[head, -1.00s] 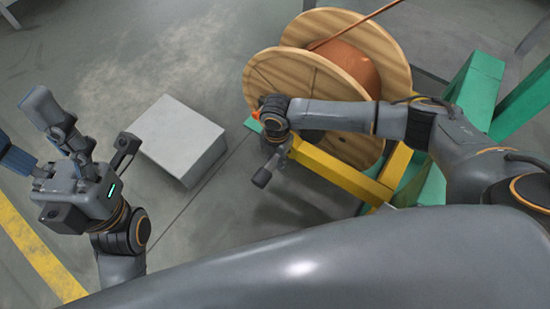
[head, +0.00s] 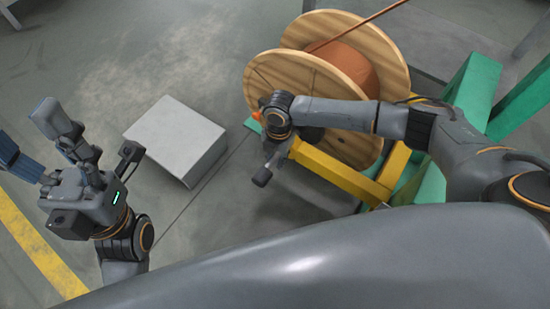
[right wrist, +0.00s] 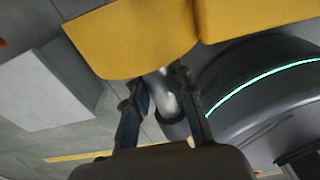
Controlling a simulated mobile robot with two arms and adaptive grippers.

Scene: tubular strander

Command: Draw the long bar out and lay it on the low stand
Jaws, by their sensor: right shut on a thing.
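The low stand (head: 172,130) is a plain grey box on the floor, left of the reel; it also shows at the left of the right wrist view (right wrist: 42,92). My right gripper (head: 278,136) is beside the reel and mostly hidden under its own wrist. In the right wrist view its two fingers (right wrist: 158,92) are shut on a smooth silver round piece, the long bar (right wrist: 166,98). Most of the bar is hidden, so how far it is out cannot be told. My left gripper (head: 32,142) is open and empty, left of the stand.
A wooden reel (head: 300,85) with copper-coloured winding stands in a yellow frame (head: 335,178) with green supports (head: 478,92) at right. The yellow frame is very close in the right wrist view (right wrist: 135,40). Floor between stand and frame is clear.

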